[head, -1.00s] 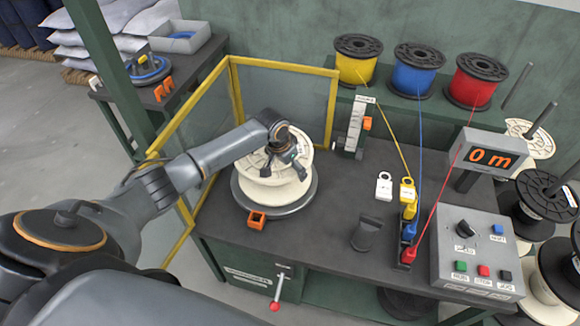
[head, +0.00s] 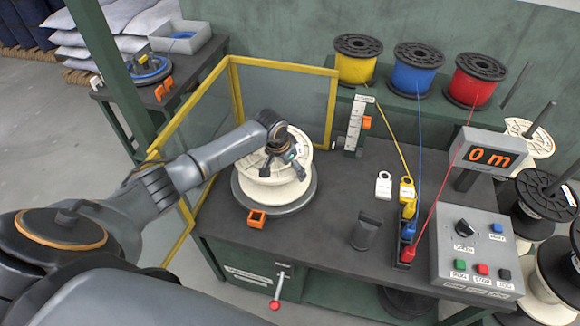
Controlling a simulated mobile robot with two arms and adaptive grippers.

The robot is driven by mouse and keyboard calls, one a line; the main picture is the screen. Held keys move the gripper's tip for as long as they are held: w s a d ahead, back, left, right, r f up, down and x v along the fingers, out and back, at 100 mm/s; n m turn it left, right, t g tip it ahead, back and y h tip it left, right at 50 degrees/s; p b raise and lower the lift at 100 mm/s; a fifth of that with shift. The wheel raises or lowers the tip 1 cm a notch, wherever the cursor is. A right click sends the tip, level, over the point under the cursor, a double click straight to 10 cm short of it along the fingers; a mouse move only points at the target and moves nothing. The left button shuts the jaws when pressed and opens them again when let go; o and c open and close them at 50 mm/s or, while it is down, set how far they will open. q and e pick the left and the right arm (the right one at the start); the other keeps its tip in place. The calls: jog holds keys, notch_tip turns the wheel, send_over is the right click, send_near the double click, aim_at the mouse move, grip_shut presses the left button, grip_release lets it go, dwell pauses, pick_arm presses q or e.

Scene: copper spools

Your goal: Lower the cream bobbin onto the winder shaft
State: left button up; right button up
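The cream bobbin (head: 272,187) is upright over the round grey plate of the winder (head: 300,203), at the left of the bench in the head view. Its lower flange looks at or very close to the plate; I cannot tell whether they touch. The winder shaft is hidden by the bobbin and gripper. My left gripper (head: 284,165) is over the middle of the bobbin's top, fingers pointing down at its hub. Whether the fingers grip it is unclear. My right gripper is out of view.
A yellow-framed guard (head: 233,95) stands behind and left of the winder. An orange block (head: 256,218) is at the plate's front. A white scale (head: 355,124), wire guides and a control box (head: 476,250) stand right.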

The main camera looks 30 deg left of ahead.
pick_arm(q)
jog(key=shift+o, duration=0.4)
jog(key=shift+a+f, duration=0.4)
jog(key=shift+a, duration=0.35)
jog(key=shift+w+r, duration=0.1)
jog(key=shift+r, duration=0.2)
jog(key=v, duration=1)
jog(key=shift+d+r, duration=0.2)
jog(key=shift+r, duration=0.1)
jog(key=shift+s+r, duration=0.3)
jog(key=shift+d+r, duration=0.1)
jog(key=shift+d, duration=0.25)
